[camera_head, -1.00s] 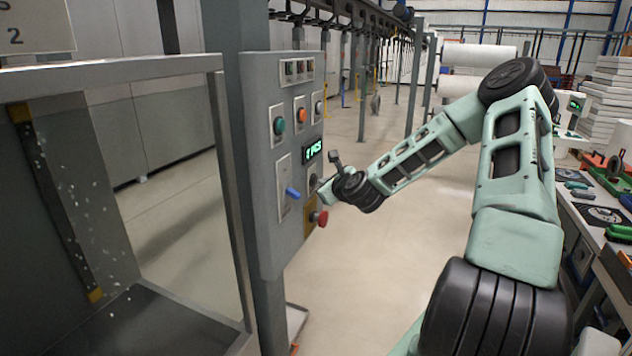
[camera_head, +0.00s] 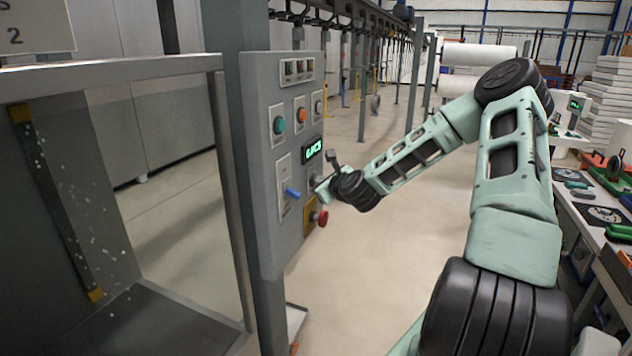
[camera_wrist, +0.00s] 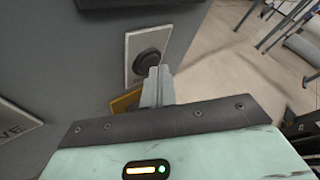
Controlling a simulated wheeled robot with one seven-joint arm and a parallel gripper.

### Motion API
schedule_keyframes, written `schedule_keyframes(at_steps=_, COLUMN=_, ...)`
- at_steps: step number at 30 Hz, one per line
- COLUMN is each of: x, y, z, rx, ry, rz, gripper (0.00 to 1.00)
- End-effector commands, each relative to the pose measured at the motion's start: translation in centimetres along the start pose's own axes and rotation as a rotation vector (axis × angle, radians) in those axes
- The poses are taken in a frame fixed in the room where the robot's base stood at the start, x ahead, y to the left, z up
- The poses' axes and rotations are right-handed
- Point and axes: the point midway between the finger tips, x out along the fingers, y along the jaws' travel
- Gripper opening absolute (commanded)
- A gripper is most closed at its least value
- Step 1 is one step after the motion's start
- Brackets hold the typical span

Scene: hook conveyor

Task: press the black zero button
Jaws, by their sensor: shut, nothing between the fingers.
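A black round button (camera_wrist: 148,63) on a pale plate shows in the wrist view, set in the grey control panel (camera_head: 268,160). In the head view my gripper (camera_head: 318,184) is at the panel's right side, below the green-lit display (camera_head: 313,149), and largely covers the button there. In the wrist view my gripper (camera_wrist: 158,76) is shut and empty, its fingertips at the lower right edge of the button. I cannot tell whether they touch it.
Green (camera_head: 279,125) and orange (camera_head: 301,115) buttons are above. A cluttered bench (camera_head: 597,222) stands at the right. Floor between is clear.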

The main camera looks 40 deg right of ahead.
Motion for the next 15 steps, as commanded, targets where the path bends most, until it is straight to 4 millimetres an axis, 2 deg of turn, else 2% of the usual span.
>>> schedule_keyframes(at_steps=15, x=-0.36, y=-0.29, z=-0.18, rx=0.0, ry=-0.001, rz=0.0, gripper=0.0)
